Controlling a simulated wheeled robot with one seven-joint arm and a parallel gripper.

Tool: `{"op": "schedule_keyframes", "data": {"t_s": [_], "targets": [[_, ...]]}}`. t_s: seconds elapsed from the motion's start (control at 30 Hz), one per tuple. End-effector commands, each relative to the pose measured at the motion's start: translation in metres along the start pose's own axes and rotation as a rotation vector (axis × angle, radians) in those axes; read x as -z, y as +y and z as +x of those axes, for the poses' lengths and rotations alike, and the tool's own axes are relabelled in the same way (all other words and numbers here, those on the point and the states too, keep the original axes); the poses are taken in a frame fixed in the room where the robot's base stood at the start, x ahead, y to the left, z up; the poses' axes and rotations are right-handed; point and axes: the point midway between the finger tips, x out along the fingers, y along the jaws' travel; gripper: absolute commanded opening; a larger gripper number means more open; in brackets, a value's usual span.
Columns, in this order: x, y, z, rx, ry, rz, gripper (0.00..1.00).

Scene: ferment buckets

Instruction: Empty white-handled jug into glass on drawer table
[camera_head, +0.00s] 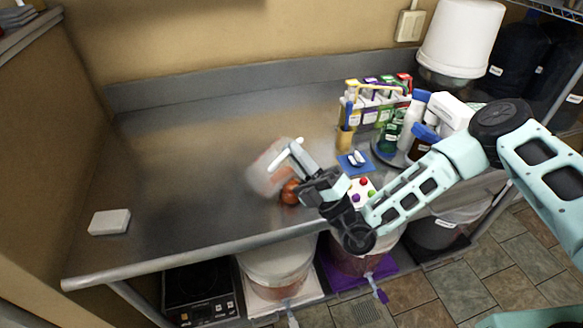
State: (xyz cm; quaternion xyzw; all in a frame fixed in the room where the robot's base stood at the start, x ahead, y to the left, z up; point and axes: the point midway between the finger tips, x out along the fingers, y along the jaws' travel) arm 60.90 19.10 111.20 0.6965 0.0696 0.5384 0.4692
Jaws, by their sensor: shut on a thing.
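A clear jug (264,172) with a white handle (287,152) is in my gripper (306,178), over the middle of the steel table (180,170). The jug looks tilted. Whether anything is inside it is too unclear to tell. My gripper is shut on the jug at its handle side, and its dark body hides part of that grip. I cannot make out a drinking glass or a table with drawers in this view.
A reddish-brown round thing (290,192) sits just below the jug. Bottles, a blue pad (355,162) and a rack of colored packets (376,105) crowd the right. A white block (109,222) lies front left. The table's left half is otherwise clear.

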Motion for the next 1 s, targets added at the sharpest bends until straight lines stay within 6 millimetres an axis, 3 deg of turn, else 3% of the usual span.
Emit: {"op": "schedule_keyframes", "data": {"t_s": [0.67,1.0], "targets": [[-0.011,0.004,0.004,-0.004,-0.072,0.073,0.00],[-0.030,0.009,0.008,-0.005,-0.188,0.195,0.00]]}}
